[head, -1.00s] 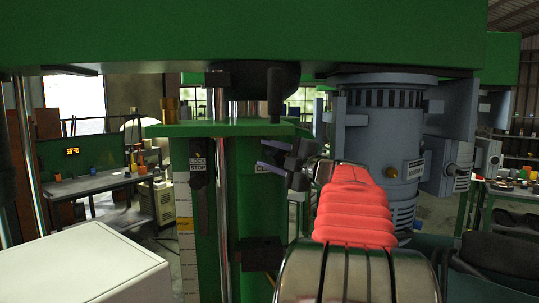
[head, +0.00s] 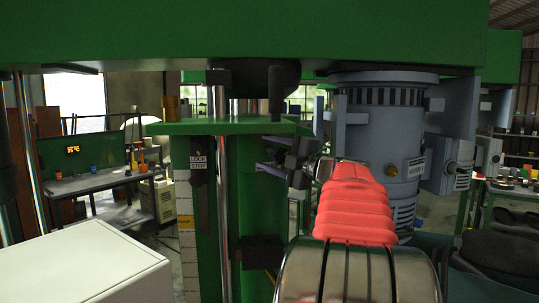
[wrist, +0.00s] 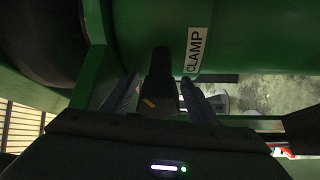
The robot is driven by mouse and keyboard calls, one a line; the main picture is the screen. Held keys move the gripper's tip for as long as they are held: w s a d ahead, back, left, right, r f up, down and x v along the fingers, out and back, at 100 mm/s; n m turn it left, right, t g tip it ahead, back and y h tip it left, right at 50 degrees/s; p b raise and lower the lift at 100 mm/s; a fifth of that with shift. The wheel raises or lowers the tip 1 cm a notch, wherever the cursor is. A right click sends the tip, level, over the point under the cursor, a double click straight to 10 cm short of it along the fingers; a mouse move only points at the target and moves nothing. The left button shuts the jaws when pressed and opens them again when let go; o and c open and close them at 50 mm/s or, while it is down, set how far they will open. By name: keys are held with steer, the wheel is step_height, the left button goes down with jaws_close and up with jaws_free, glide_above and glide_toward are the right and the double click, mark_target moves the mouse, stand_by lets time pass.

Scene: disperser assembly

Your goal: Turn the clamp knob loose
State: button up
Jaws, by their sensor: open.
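The clamp knob (wrist: 158,68) shows in the wrist view as a dark upright bar with a small yellow mark near its lower end. It is in front of the green column, left of the white CLAMP label (wrist: 197,50). My gripper (wrist: 160,80) is open, with one finger on each side of the knob. I cannot tell whether either finger touches it. In the head view my gripper (head: 266,156) is beside the green column, left of the red sleeve of my arm. The knob is hard to make out there.
The green column (head: 236,190) carries a LOCK/STOP plate (head: 198,162) and a scale strip (head: 186,225). A grey motor (head: 375,135) hangs close to the right of my gripper. A green beam (head: 250,35) spans above. A white box (head: 85,265) is at lower left.

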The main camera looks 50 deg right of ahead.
steer(key=shift+s, duration=0.1)
steer(key=s+a+f, duration=0.1)
steer(key=s+a, duration=0.1)
steer(key=s, duration=1.1)
steer(key=shift+s, duration=0.15)
